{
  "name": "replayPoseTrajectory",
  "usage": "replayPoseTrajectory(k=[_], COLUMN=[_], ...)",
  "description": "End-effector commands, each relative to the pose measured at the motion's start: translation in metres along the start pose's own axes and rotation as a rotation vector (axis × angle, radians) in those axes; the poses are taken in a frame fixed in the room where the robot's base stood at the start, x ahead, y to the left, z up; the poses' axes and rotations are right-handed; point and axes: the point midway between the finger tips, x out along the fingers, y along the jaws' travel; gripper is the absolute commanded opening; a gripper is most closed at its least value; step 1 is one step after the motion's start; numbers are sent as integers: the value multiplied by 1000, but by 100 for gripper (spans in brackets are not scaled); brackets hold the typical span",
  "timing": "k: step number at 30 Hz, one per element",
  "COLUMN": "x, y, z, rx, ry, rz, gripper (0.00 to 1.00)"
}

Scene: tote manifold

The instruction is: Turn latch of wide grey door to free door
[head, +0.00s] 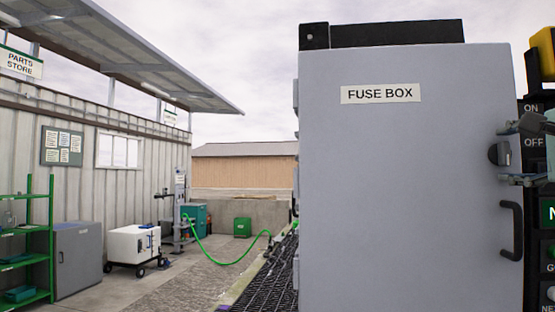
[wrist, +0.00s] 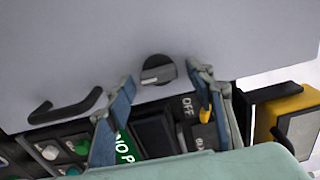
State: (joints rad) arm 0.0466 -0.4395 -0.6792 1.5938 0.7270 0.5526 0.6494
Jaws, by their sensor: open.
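The wide grey door (head: 410,190) carries a FUSE BOX label and appears shut in the head view; its surface fills the top of the wrist view (wrist: 80,45). Its latch (head: 498,154) is a round black knob near the door's right edge, above a black pull handle (head: 513,230). In the wrist view, the latch (wrist: 157,68) has a lighter grip bar lying roughly across the picture. My gripper (head: 507,153) is open, with its fingers above and below the latch's height. In the wrist view, my gripper's fingertips (wrist: 163,77) stand either side of the latch. I see no contact with it.
A dark panel with ON and OFF labels (head: 533,142) and push buttons stands right of the door. A yellow-topped box (wrist: 292,115) is close to my gripper in the wrist view. A black mesh surface (head: 262,275) lies left of the door, with open yard beyond.

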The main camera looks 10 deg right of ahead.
Motion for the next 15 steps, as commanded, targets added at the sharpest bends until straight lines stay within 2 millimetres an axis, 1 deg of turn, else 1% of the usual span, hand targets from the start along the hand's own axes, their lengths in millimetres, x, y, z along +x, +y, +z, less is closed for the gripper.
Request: replayPoseTrajectory(k=[4, 8, 15], x=[-4, -20, -71], y=[-1, -2, -1], z=[-1, -2, -1], rx=[0, 2, 0], ry=[1, 2, 3], rz=[-1, -4, -4], gripper=[49, 49, 49])
